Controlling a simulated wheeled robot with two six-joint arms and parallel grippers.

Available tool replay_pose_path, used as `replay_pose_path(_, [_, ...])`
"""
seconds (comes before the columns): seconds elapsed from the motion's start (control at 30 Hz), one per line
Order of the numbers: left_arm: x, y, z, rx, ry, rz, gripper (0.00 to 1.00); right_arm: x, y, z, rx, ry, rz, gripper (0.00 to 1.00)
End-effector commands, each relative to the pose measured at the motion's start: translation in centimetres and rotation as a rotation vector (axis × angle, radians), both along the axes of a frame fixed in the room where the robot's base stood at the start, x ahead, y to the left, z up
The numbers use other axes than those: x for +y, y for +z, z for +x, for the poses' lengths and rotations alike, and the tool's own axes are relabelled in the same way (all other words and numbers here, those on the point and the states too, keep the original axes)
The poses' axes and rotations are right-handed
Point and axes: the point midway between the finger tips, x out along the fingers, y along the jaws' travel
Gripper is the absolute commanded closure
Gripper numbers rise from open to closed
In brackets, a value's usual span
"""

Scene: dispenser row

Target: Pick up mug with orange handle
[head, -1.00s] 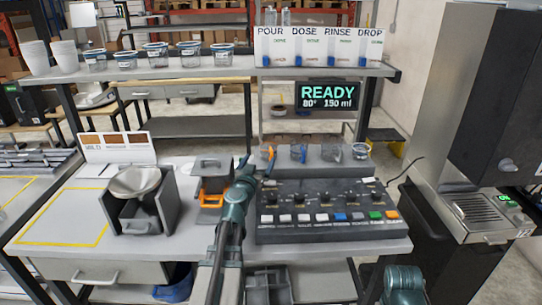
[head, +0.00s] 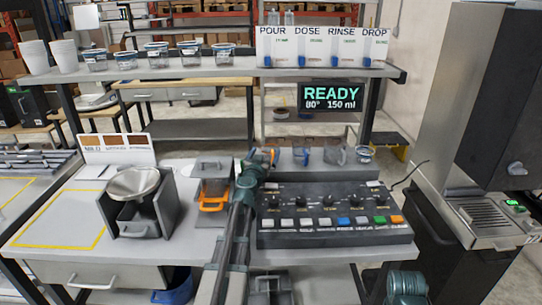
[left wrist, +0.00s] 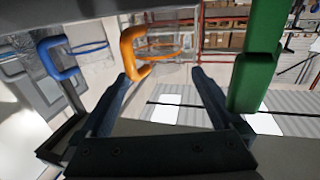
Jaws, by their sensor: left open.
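The mug with the orange handle (head: 275,154) stands at the left end of the row behind the button panel, partly hidden by my left gripper. In the left wrist view its orange handle (left wrist: 133,52) shows just beyond and between the fingertips, nearer the left finger, with the clear mug body behind it. My left gripper (left wrist: 160,76) is open and empty; in the head view it (head: 261,156) is right at this mug. A blue-handled mug (head: 302,156) stands to its right and also shows in the left wrist view (left wrist: 57,57).
A green bar (left wrist: 257,55) is close beside the right finger. More clear vessels (head: 364,153) stand farther right. A grey box with an orange front handle (head: 213,203) and a metal bowl holder (head: 136,190) stand left.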

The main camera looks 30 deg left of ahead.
Motion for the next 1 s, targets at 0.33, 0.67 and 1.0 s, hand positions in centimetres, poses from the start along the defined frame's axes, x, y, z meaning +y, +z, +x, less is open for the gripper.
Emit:
replay_pose_path(0.33, [0.4, 0.1, 1.6, 0.0, -0.001, 0.0, 0.0, 0.0, 0.1, 0.0, 0.0, 0.0, 0.0, 0.5])
replay_pose_path(0.67, [1.5, 0.3, 5.8, 0.0, -0.001, 0.0, 0.0, 0.0, 0.4, 0.0, 0.0, 0.0, 0.0, 0.5])
replay_pose_path(1.0, [1.4, 0.3, 5.7, 0.0, -0.001, 0.0, 0.2, 0.0, 0.4, 0.0, 0.0, 0.0, 0.0, 0.5])
